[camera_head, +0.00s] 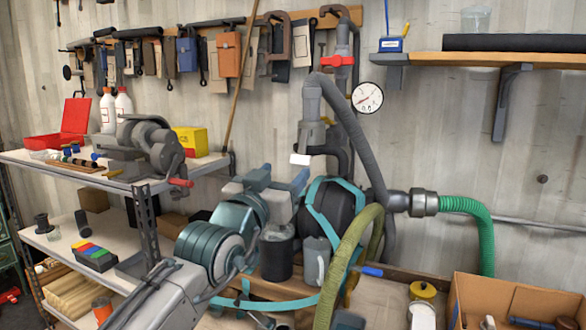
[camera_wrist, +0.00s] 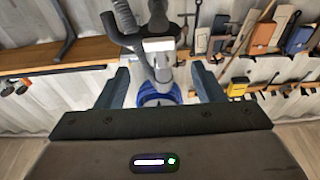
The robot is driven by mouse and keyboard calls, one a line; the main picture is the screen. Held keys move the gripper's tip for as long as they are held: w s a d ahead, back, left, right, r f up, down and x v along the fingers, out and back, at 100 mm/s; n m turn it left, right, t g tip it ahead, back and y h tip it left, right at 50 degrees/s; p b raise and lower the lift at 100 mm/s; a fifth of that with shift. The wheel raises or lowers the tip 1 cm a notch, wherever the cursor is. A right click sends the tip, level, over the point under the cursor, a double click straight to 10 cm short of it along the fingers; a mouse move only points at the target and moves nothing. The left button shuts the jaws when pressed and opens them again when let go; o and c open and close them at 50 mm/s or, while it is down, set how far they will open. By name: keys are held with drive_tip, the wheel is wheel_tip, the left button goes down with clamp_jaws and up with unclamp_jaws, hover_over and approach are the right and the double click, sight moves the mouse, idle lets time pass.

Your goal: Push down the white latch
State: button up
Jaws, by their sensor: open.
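The white latch (camera_head: 300,159) is a small pale block on the grey pipe fitting (camera_head: 312,133) against the wall. In the wrist view the white latch (camera_wrist: 158,44) lies crosswise ahead of my fingers, roughly centred between them. My gripper (camera_head: 282,177) has its blue-grey fingers spread, with nothing between them. In the head view the right fingertip appears just below the latch; I see no clear contact. In the wrist view my gripper (camera_wrist: 160,88) also shows open, with a gap to the latch. The pipe below the latch is partly hidden behind the gripper in the head view.
A red valve handle (camera_head: 337,61) and a gauge (camera_head: 367,97) sit above and right. A grey hose (camera_head: 358,125) curves close by the latch. A bench vise (camera_head: 140,150) stands on the left shelf. A wooden shelf (camera_head: 480,59) juts out upper right.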

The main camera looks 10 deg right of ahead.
drive_tip(key=v, duration=0.5)
drive_tip(key=shift+b, duration=0.35)
drive_tip(key=shift+r, duration=0.1)
